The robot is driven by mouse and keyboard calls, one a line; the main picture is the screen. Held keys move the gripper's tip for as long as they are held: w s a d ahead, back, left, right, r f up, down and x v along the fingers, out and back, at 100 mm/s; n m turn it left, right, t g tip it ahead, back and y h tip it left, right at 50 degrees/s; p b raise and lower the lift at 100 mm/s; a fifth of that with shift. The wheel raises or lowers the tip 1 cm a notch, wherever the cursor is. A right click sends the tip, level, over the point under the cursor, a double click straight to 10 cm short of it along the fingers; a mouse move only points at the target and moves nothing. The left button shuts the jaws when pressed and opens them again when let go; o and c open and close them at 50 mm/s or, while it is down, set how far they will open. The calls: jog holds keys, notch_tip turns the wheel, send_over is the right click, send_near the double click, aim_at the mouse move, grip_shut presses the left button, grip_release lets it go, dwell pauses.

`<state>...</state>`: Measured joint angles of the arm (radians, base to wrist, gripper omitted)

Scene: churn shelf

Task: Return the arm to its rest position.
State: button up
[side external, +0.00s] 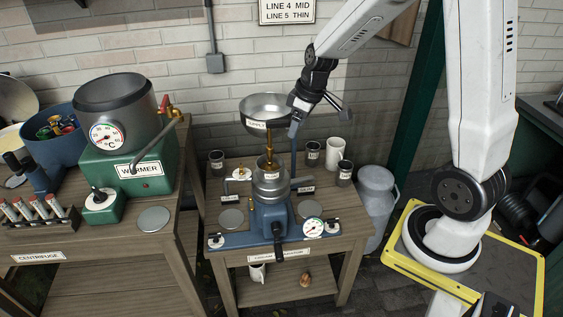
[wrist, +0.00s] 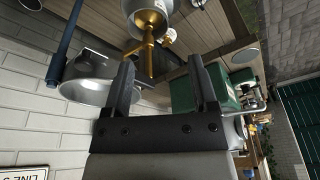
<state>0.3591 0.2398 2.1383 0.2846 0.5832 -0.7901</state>
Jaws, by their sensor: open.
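My gripper (side external: 295,122) hangs from the arm just right of the steel supply bowl (side external: 265,112) on top of the blue hand-cranked separator (side external: 272,212). In the wrist view my gripper (wrist: 163,70) has its two dark fingers spread apart, with nothing held between them. The supply bowl (wrist: 82,92) shows there behind and left of the left finger. A brass pipe (wrist: 150,45) shows beyond the gap between the fingers. I cannot tell whether the gripper touches the bowl.
Dark jars (side external: 312,153) and a white cup (side external: 335,152) stand at the table's back right. A metal milk can (side external: 376,195) stands on the floor right of the table.

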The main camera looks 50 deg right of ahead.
jog(key=s+a+f+m, duration=0.2)
jog(key=s+a, duration=0.8)
jog(key=a, duration=0.1)
jog(key=shift+a+f+h, duration=0.15)
jog(key=shift+f+h, duration=0.25)
